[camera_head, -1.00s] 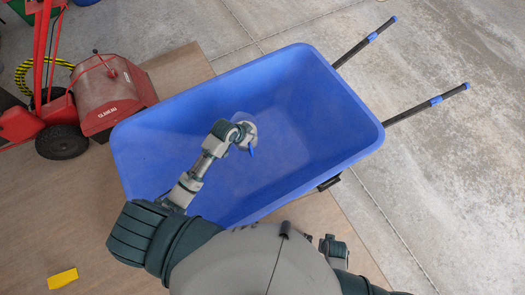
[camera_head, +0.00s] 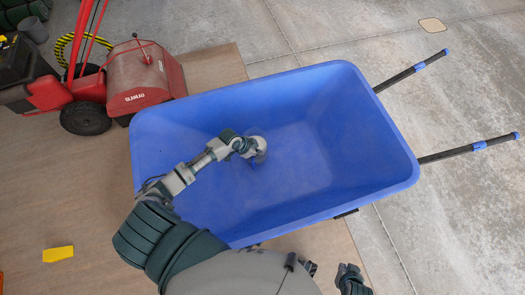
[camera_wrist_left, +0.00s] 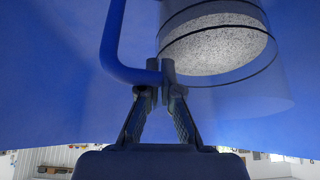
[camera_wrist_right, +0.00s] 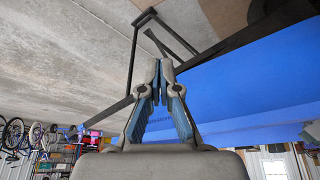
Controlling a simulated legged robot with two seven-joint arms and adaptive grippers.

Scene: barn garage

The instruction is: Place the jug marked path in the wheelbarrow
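The blue wheelbarrow (camera_head: 345,120) fills the middle of the head view, its tub open upward. My left arm reaches into the tub. The jug (camera_head: 261,145) shows there as a small pale round shape, mostly hidden by the gripper. In the left wrist view the jug (camera_wrist_left: 215,45) is clear, with grainy grey-white contents and a blue handle (camera_wrist_left: 112,45). My left gripper (camera_wrist_left: 160,75) is shut on that handle. The blue tub wall is behind. No marking is readable. My right gripper (camera_wrist_right: 159,70) is shut and empty outside the wheelbarrow, near its side.
A red machine (camera_head: 140,80) with wheels stands beyond the wheelbarrow's left side. The wheelbarrow's handles (camera_head: 470,148) stick out to the right over bare concrete. A yellow object (camera_head: 58,254) lies on the brown mat (camera_head: 60,200) at lower left.

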